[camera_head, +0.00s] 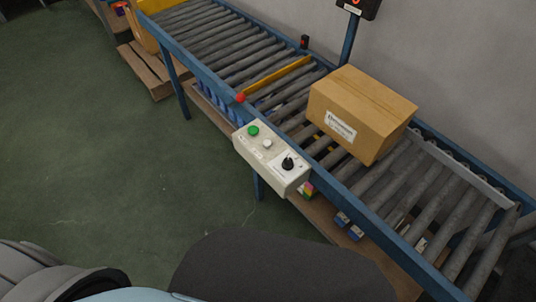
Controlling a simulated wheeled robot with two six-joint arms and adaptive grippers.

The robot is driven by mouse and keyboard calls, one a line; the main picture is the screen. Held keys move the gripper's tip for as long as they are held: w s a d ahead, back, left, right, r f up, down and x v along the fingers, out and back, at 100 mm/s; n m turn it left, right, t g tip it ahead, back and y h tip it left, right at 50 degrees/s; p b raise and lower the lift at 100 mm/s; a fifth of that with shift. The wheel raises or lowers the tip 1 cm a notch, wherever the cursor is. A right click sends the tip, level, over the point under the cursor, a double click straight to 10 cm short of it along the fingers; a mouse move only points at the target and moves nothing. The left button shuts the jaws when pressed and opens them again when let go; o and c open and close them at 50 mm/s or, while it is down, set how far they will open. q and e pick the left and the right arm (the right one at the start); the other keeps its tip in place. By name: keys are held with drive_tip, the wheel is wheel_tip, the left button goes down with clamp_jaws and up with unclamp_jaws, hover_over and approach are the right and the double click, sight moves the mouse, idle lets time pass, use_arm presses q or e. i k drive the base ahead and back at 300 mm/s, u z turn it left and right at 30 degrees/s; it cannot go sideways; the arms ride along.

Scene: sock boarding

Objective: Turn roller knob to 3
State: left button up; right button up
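A pale control box (272,159) is fixed to the near side rail of the roller conveyor. A black roller knob (287,163) sits at its right end on a white dial plate. The dial marks are too small to read, so I cannot tell the knob's setting. A green button (253,131) and a whitish button (267,143) are to its left. Neither of my grippers shows in this view. Nothing touches the knob.
A cardboard box (358,111) with a white label rests on the conveyor rollers (236,56) behind the control box. A red knob (240,97) and a yellow bar (275,74) are on the conveyor. A wooden pallet (143,72) stands far left. The green floor (105,165) is clear.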

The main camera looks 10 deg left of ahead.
sight(287, 164)
drive_tip(key=k, duration=0.5)
drive_tip(key=z, duration=0.75)
drive_tip(key=i, duration=0.75)
drive_tip(key=u, duration=0.85)
